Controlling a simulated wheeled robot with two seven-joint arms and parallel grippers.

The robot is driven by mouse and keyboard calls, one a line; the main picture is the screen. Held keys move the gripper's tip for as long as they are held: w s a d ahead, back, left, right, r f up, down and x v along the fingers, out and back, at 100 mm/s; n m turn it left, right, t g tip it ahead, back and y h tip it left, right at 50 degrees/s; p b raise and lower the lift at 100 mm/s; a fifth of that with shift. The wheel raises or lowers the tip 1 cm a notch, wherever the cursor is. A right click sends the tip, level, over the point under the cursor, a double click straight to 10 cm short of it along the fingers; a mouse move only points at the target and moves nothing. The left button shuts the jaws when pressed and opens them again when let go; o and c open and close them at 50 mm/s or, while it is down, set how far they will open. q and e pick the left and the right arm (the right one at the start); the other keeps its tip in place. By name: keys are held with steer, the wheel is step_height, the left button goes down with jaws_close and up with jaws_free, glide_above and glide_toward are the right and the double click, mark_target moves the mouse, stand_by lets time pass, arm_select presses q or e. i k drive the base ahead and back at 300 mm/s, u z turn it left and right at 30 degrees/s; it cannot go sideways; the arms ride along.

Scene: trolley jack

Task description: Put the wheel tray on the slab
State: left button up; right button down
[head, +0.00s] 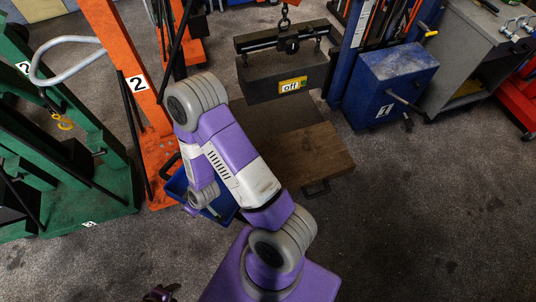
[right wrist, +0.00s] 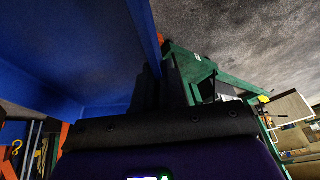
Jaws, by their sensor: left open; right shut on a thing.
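The wheel tray (head: 222,205) is a blue open box, partly hidden behind my right arm in the head view. In the right wrist view its blue wall (right wrist: 70,60) fills the upper left, very close. My right gripper (right wrist: 170,85) shows as dark fingers against that blue wall, shut on the tray; in the head view the arm mostly hides it. The slab (head: 310,155) is a flat brown plate with a dark handle at its near edge, right of the tray. My left gripper (head: 160,293) is open at the bottom edge, apart from both and partly cut off.
A dark block (head: 285,78) labelled "off" hangs from a chain hook (head: 284,15) behind the slab. An orange frame (head: 140,85) and a green frame (head: 70,140) stand left. A blue box (head: 395,78) stands at right. The floor at right front is clear.

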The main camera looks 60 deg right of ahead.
mark_target(300, 160)
steer(key=z, duration=1.5)
steer(key=i, duration=1)
steer(key=z, duration=0.05)
